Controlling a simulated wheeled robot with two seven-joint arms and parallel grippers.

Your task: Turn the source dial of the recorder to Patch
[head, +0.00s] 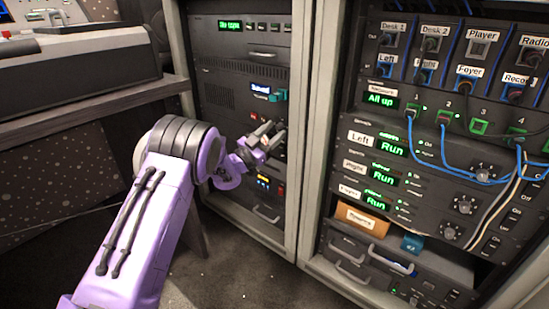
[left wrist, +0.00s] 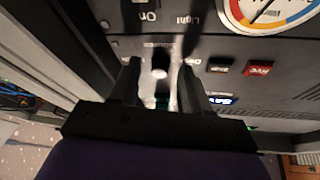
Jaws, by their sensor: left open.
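The recorder panel (head: 276,170) is in the left rack, largely behind my left gripper (head: 268,136). In the left wrist view, a small dial with a pale, bright face (left wrist: 160,72) shows between the two fingers of my left gripper (left wrist: 160,66). The fingers are open, one on each side of it; I cannot tell whether they touch it. In the head view the gripper hides the dial. My right gripper is not in view.
A red button (left wrist: 258,70) and a dark button (left wrist: 221,66) sit right of the dial, near a small blue display (left wrist: 219,100). A round meter (left wrist: 270,12) is close by. The right rack (head: 430,130) has blue patch cables. A desk (head: 90,106) stands at left.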

